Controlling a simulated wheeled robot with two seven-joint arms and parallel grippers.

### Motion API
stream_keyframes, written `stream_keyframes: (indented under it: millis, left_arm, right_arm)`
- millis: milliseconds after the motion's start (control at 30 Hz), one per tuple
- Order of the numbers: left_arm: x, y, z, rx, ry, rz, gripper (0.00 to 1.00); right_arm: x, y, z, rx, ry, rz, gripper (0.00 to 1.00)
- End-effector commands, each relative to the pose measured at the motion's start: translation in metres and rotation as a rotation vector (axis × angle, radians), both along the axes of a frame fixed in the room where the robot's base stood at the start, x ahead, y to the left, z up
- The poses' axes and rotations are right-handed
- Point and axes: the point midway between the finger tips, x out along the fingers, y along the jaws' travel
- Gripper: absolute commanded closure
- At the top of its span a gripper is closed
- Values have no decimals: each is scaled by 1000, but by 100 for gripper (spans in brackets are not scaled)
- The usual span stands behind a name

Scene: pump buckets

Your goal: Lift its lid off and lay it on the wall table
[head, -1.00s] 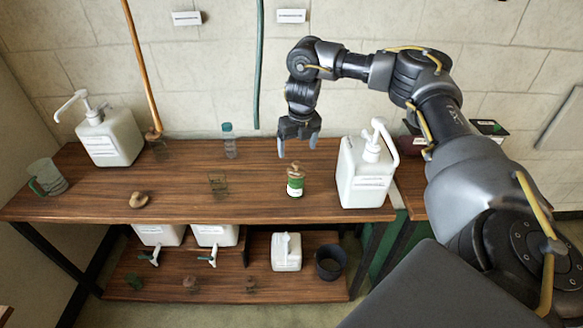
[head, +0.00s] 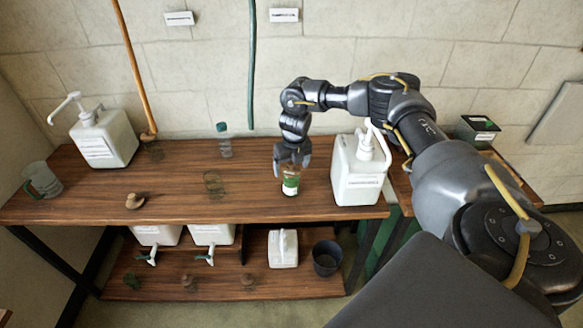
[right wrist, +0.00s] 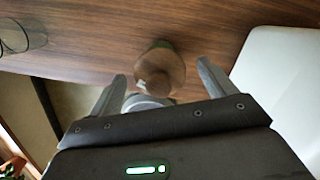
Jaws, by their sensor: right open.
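A small jar with a green and white label (head: 291,186) stands on the wooden wall table (head: 240,203), towards its right part. The right gripper is open and comes down over the jar top. Whether a finger touches the lid cannot be told. My left gripper is not in view.
A white pump bucket (head: 358,170) stands close right of the jar; another (head: 104,140) stands at the far left. A brown lid-like piece (head: 135,201), a glass mug (head: 41,180), a clear bottle (head: 224,142) and a see-through jar (head: 214,184) share the table. Bare wood lies between them.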

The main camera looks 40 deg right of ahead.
Motion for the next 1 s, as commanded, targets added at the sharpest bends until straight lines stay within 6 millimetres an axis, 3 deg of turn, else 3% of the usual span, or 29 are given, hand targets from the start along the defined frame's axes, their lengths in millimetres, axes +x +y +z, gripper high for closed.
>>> stream_keyframes:
  millis: [200, 567, 1000]
  left_arm:
    - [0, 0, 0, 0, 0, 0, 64]
    - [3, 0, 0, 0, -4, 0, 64]
    - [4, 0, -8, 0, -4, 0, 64]
  right_arm:
    - [0, 0, -1, 0, 0, 0, 17]
    - [0, 0, -1, 0, -1, 0, 64]
    - [1, 0, 10, 1, -4, 0, 65]
